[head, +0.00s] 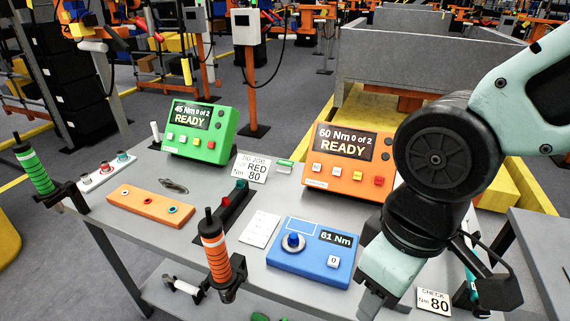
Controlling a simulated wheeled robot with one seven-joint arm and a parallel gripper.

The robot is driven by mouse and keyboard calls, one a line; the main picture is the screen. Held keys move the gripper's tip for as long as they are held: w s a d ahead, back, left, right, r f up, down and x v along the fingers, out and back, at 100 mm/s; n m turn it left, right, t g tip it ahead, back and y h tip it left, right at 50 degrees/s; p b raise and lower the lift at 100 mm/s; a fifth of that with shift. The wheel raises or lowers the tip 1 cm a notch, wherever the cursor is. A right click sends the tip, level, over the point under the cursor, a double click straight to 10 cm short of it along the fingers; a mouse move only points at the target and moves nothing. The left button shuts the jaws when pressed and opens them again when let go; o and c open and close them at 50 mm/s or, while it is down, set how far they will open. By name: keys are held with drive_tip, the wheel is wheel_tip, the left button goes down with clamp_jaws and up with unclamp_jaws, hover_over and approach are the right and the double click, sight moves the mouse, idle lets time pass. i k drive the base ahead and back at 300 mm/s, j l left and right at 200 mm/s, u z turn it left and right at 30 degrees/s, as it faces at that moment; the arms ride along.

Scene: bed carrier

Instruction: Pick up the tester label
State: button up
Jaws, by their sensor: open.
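A white card reading "CHECK Nm 80" (433,302) lies at the front right of the grey bench, close to the blue tester (312,252), whose display reads 61 Nm. Another white card reading "RED 80" (251,169) stands between the green and orange controllers. The frame does not state which card is the tester label. My gripper (378,302) points down at the right of the blue tester, left of the CHECK card. It is open, with nothing visible between its fingers.
A green controller (199,131) and an orange controller (346,158) stand at the bench's back. An orange-banded tool (215,250) and a green-banded tool (34,168) stand along the left and front edges. A paper sheet (260,229) lies left of the tester.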

sight(280, 162)
drive_tip(key=i+j+z, duration=0.1)
drive_tip(key=j, duration=0.25)
drive_tip(key=i+j+z, duration=0.1)
drive_tip(key=j, duration=0.25)
drive_tip(key=i+j+z, duration=0.1)
drive_tip(key=j, duration=0.25)
drive_tip(key=i+j+z, duration=0.1)
drive_tip(key=j, duration=0.3)
drive_tip(key=i+j+z, duration=0.1)
drive_tip(key=j, duration=0.3)
drive_tip(key=i, duration=0.05)
